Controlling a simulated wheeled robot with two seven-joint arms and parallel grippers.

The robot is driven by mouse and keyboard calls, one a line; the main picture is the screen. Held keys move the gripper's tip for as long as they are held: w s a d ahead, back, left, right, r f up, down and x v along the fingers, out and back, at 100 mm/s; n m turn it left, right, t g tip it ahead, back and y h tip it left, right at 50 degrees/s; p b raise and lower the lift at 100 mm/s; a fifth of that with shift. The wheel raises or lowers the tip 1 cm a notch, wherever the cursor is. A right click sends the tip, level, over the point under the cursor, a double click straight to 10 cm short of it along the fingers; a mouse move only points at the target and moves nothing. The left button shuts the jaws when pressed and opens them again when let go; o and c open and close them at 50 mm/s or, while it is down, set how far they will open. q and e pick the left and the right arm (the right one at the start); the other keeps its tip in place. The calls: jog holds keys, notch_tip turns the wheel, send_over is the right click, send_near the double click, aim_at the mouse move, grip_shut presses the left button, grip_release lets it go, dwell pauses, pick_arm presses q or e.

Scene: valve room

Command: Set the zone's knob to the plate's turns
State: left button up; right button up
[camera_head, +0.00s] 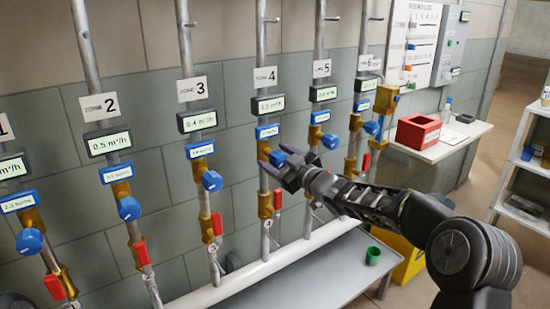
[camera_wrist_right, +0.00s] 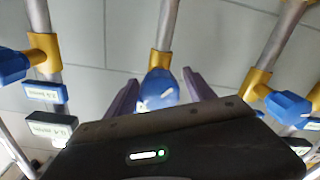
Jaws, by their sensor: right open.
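My right gripper (camera_head: 281,165) is at the blue knob (camera_head: 277,157) on the ZONE 4 pipe, under the ZONE 4 sign (camera_head: 265,77). In the right wrist view the gripper (camera_wrist_right: 160,92) is open, with one purple finger on each side of this knob (camera_wrist_right: 157,88). I cannot tell whether the fingers touch it. A blue plate (camera_head: 267,131) sits above the knob, and a dark display (camera_head: 268,105) above that; their text is too small to read surely. My left gripper is not in view.
Similar pipes stand on both sides, with the ZONE 3 knob (camera_head: 212,181) to the left and the ZONE 5 knob (camera_head: 330,141) to the right. Red-handled valves (camera_head: 277,199) hang below. A red box (camera_head: 418,131) stands on a side table; a green cup (camera_head: 373,256) is on the low bench.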

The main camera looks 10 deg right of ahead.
aim_at(283, 162)
jog(key=v, duration=0.7)
jog(key=shift+s+d, duration=0.1)
jog(key=shift+s, duration=0.1)
